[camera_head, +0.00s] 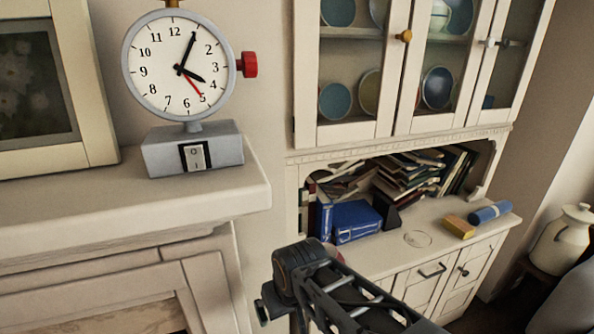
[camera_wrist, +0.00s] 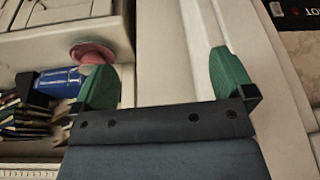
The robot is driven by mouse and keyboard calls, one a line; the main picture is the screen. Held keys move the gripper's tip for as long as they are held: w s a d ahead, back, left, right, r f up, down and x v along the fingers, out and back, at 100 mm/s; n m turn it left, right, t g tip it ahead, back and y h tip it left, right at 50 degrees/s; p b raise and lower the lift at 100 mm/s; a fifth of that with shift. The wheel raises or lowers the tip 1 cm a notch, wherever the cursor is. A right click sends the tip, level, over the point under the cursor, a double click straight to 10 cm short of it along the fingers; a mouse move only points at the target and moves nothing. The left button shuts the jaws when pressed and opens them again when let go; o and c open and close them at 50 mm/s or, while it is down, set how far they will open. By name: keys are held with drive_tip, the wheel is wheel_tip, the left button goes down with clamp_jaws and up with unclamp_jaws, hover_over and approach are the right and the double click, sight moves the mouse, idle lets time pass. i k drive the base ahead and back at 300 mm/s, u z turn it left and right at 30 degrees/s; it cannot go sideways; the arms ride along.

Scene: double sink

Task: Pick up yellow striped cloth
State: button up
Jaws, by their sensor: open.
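In the head view, a small yellow block-like item (camera_head: 457,226) lies on the counter of the white cabinet, left of a blue rolled item (camera_head: 489,212). I cannot make out stripes on it or tell whether it is cloth. No other yellow cloth shows. In the wrist view, my gripper (camera_wrist: 163,80) is open, with its two green fingertips far apart and nothing between them. The yellow item cannot be made out in the wrist view.
Blue binders (camera_head: 356,221) and piled books (camera_head: 412,172) fill the cabinet's open shelf. A round pink object (camera_wrist: 92,52) shows near my left fingertip. A clock (camera_head: 180,66) stands on the mantel (camera_head: 120,215) at left. A cream jug (camera_head: 563,243) stands far right. Counter front is mostly clear.

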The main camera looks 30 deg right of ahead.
sight(457, 226)
drive_tip(key=z, duration=2.65)
drive_tip(key=k, duration=0.6)
drive_tip(key=z, duration=0.75)
drive_tip(key=i, duration=1.05)
drive_tip(key=u, duration=0.6)
drive_tip(key=i, duration=0.85)
drive_tip(key=u, duration=1.3)
drive_tip(key=i, duration=0.4)
drive_tip(key=u, duration=0.4)
